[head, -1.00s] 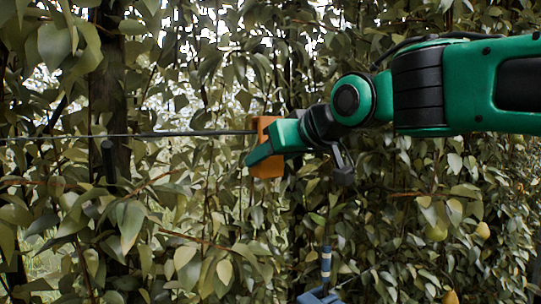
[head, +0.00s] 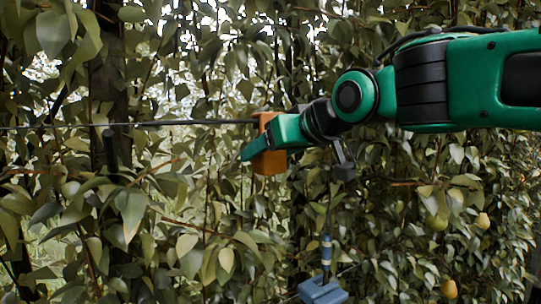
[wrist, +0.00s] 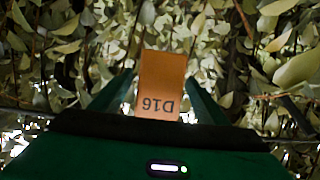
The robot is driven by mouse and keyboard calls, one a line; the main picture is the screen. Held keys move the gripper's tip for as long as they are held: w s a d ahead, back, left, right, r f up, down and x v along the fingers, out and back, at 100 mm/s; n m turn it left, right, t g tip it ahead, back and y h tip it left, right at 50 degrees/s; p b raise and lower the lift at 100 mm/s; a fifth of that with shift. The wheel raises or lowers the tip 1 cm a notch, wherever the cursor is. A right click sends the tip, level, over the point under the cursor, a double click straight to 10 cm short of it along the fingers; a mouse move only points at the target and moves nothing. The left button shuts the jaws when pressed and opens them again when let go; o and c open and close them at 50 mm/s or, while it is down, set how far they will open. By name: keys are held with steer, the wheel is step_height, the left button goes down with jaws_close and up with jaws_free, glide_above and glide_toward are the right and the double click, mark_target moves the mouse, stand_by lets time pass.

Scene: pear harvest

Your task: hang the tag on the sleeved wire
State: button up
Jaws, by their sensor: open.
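The orange tag (head: 270,162) hangs upright at the end of my arm in the head view. In the wrist view the tag (wrist: 158,82) shows its face with "D16" upside down. My gripper (wrist: 160,95) is open, with one green finger on each side of the tag. In the head view my gripper (head: 252,150) overlaps the tag and covers part of it. The dark sleeved wire (head: 195,123) runs in from the left and meets the tag near its top. Whether the tag's hook is over the wire is hidden.
Dense leaves surround the arm. A dark trunk (head: 108,80) and a dark post (head: 110,152) stand at the left. A blue fixture (head: 323,290) is below my gripper. Yellow pears (head: 449,289) hang at the lower right.

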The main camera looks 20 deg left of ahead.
steer(key=v, duration=0.9)
steer(key=w+d+f+m+g+h, duration=0.1)
steer(key=d+f+m+h, duration=0.2)
steer(key=d+f, duration=0.65)
steer(key=w+d+f+m+h, duration=0.1)
steer(key=d+f+m+h, duration=0.3)
steer(key=d, duration=1)
steer(key=w+d+f+m+g+h, duration=0.1)
steer(key=d+f+m+h, duration=0.1)
steer(key=d+f, duration=0.8)
steer(key=s+d+f+m+g+h, duration=0.1)
steer(key=s+d+f+m, duration=0.1)
steer(key=s+d+f, duration=0.3)
steer(key=s+d+f+m+g+h, duration=0.15)
steer(key=s+d, duration=0.25)
steer(key=d, duration=0.4)
steer(key=s+d+f+m+g, duration=0.2)
steer(key=s+f, duration=0.3)
steer(key=s, duration=0.3)
steer(key=s+d+f+m+g+y, duration=0.1)
steer(key=s+d+f, duration=0.3)
steer(key=s, duration=0.4)
steer(key=shift+f+m+g, duration=0.45)
steer(key=shift+g, duration=0.2)
steer(key=shift+y, duration=0.25)
steer(key=shift+w+f, duration=0.2)
steer(key=shift+w, duration=0.4)
